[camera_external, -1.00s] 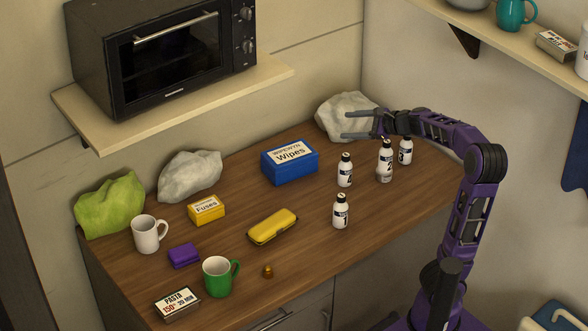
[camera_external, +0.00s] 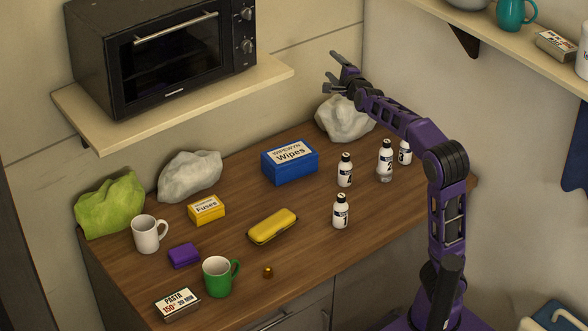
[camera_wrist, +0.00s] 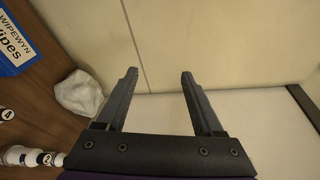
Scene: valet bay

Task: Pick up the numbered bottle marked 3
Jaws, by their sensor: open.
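Several small white bottles with dark labels stand upright on the wooden counter. The front one (camera_external: 341,212) reads 1. Another (camera_external: 345,171) stands behind it, and a third (camera_external: 385,161) stands farther right. One more bottle (camera_external: 404,152) at the far right is partly hidden by my arm. I cannot read which is marked 3. In the wrist view, bottles show at the lower left edge, one with a dark cap (camera_wrist: 46,158). My gripper (camera_external: 333,73) is open and empty, high above the back of the counter and away from the bottles. Its spread fingers (camera_wrist: 159,75) face the wall.
A grey-white lumpy bag (camera_external: 345,118) sits at the back corner below my gripper. A blue wipes box (camera_external: 290,162) stands left of the bottles, with a yellow case (camera_external: 272,227) in front.

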